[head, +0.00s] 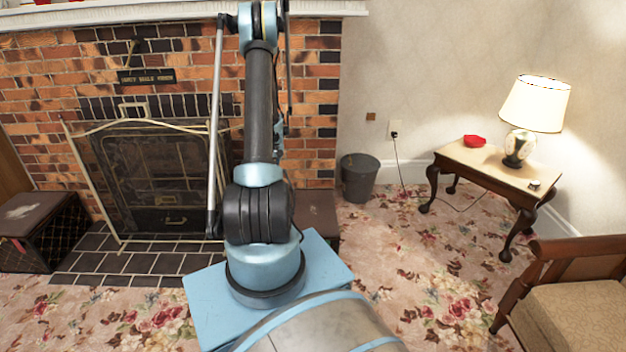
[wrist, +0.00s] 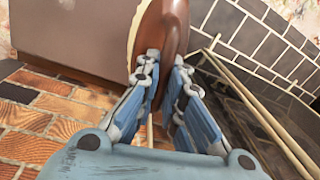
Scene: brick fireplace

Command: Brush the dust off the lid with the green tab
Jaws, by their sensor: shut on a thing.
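My gripper (wrist: 163,65) is shut on a brown wooden brush (wrist: 176,22) with a cream bristle edge in the wrist view. A broad grey-brown surface (wrist: 75,35), seemingly a box top, lies beyond the brush on the left; contact between them cannot be told. In the head view, a dark box (head: 318,208) right of the fireplace is partly hidden by my arm. A patterned brown box (head: 42,235) stands at the left, with a pale dusty patch on its lid and a red tab in front. No green tab shows. The head view does not show my gripper clearly.
A brass-framed fire screen (head: 150,170) stands before the brick fireplace on dark hearth tiles (head: 125,262). A grey bin (head: 359,178), a side table (head: 490,160) with a lamp (head: 533,105), and a chair (head: 575,290) are to the right. Open carpet (head: 420,290) lies between.

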